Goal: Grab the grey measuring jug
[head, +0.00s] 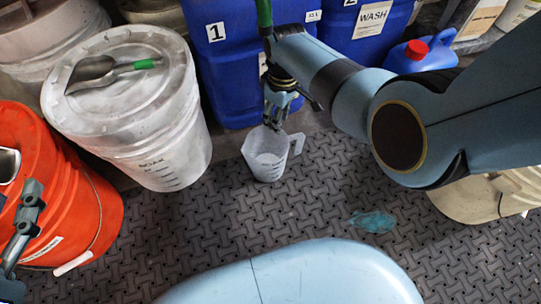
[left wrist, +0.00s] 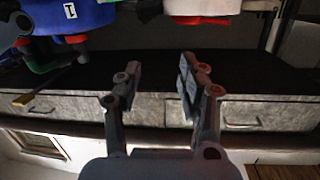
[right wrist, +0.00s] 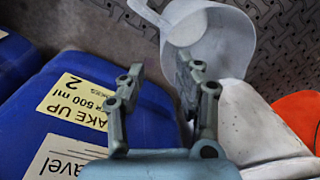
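The grey measuring jug (head: 266,160) is translucent, with marks on its side and a handle at its right. It appears upright on the dark patterned floor mat (head: 300,215). In the right wrist view the jug (right wrist: 205,40) shows at the top, its handle toward upper left. My right gripper (head: 280,108) is just above and behind the jug in the head view. In the right wrist view my right gripper (right wrist: 160,75) is open, with nothing seen between its fingers. My left gripper (left wrist: 157,85) is open and empty, far from the jug; part of it shows at the head view's left edge.
A white lidded bucket (head: 180,145) with a scoop on top stands left of the jug. An orange bucket (head: 80,200) is farther left. Blue containers (head: 225,80) stand behind. A teal puddle (head: 372,222) marks the mat at right. The mat before the jug is clear.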

